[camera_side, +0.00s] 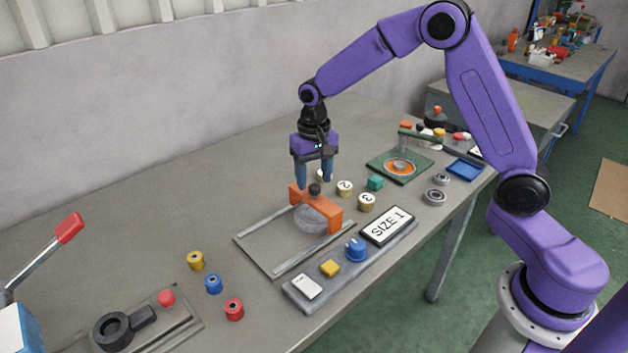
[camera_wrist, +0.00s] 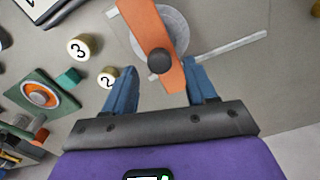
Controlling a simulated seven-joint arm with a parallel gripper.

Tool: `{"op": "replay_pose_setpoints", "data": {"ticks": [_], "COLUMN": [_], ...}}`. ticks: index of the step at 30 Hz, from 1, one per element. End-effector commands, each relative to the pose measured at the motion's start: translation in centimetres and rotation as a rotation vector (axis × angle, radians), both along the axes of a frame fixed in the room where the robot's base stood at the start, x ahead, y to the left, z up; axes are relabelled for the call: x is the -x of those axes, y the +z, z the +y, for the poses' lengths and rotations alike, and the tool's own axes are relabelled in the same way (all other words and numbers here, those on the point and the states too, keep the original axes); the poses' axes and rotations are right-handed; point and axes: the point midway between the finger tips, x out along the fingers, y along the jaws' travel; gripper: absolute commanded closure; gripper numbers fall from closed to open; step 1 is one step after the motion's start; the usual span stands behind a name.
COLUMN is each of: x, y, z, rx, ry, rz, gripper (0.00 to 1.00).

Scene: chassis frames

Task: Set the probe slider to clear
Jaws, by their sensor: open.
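The probe slider is an orange bridge (camera_side: 318,207) with a black knob (camera_side: 315,190) on top. It stands across two pale rails (camera_side: 314,249) on a grey plate, at the far right end of the rails. A round grey disc (camera_side: 309,220) lies beneath and beside the bridge. My gripper (camera_side: 314,180) is above the bridge, with its blue fingers pointing down and apart. I cannot read any mark for clear.
Numbered cylinders (camera_side: 366,202) and a teal cube (camera_side: 376,183) stand to the right. Coloured spools (camera_side: 213,284) stand to the left.

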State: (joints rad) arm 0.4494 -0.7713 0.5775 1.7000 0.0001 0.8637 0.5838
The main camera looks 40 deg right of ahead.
Motion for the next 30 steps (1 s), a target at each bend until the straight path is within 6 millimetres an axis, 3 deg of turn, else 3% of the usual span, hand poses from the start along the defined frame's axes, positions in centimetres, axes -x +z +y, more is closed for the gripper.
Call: {"op": "replay_pose_setpoints", "data": {"ticks": [6,15,20,21,26,30], "x": [0.1,0.0,0.0,0.0,0.0,0.0], "y": [-1.6,-1.7,-1.7,-1.7,-1.7,-1.7], "z": [0.0,0.0,0.0,0.0,0.3,2.4], "rx": [0.001,0.000,0.000,0.000,0.000,0.000], "ry": [0.000,0.000,0.000,0.000,0.001,0.005], "rz": [0.001,0.000,0.000,0.000,0.000,0.000], "gripper": [0.44,0.44,0.96,1.00,1.00,1.00]}}
